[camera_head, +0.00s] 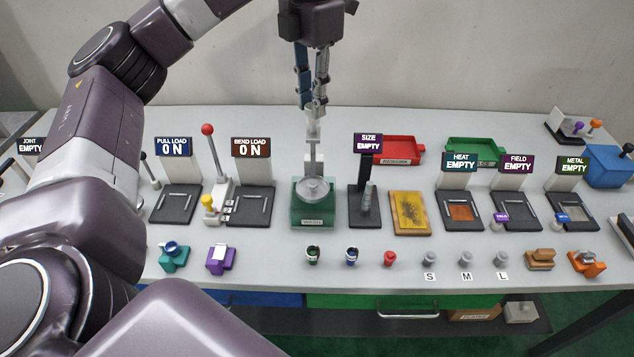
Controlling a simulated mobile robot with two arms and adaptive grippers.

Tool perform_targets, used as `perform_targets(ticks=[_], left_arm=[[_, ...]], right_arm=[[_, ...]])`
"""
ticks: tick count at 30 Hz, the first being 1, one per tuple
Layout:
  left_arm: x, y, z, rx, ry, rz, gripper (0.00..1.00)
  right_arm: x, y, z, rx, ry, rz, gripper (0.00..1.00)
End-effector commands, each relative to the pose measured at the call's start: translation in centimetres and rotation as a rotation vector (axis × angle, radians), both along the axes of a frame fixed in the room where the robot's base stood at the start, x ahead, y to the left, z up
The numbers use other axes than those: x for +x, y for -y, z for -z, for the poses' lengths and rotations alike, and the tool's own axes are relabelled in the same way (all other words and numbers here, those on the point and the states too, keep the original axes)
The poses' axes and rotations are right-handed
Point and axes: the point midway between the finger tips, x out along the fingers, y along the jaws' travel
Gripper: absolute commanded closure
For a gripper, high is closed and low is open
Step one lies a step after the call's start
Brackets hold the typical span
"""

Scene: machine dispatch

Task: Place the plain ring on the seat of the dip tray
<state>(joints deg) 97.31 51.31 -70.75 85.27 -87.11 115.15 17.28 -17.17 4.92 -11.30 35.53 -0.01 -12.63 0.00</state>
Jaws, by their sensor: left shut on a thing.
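I cannot tell whether the tips or that thing touch the dish. The plain ring cannot be told apart here; the fingers may hide it. My right gripper is not in view.
A yellow-brown pad (410,226) lies further right. Small pegs, including a red one (390,258), stand in front. Red (403,141) and green (476,142) trays lie behind.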

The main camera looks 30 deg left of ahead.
Motion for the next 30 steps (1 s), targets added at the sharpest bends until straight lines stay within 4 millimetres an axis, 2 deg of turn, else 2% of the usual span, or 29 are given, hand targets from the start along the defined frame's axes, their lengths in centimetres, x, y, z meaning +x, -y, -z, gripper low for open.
perform_targets(ticks=[3, 11, 18, 26, 30], left_arm=[[-0.1, 0.0, 2.8, -0.001, -0.008, 0.001, 0.99], [-0.1, 0.1, 8.1, 0.0, -0.005, 0.001, 0.99], [-0.1, -0.1, 12.8, 0.003, -0.004, -0.002, 0.99], [-0.1, 0.0, 15.4, 0.001, -0.003, -0.001, 0.99], [-0.1, 0.0, 17.5, 0.002, -0.005, -0.001, 0.99]], right_arm=[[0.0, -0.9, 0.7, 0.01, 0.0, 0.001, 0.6], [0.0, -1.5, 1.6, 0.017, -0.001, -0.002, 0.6], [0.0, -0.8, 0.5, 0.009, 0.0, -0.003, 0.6], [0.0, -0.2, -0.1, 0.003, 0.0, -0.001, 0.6], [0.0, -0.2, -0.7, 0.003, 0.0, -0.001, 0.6]])
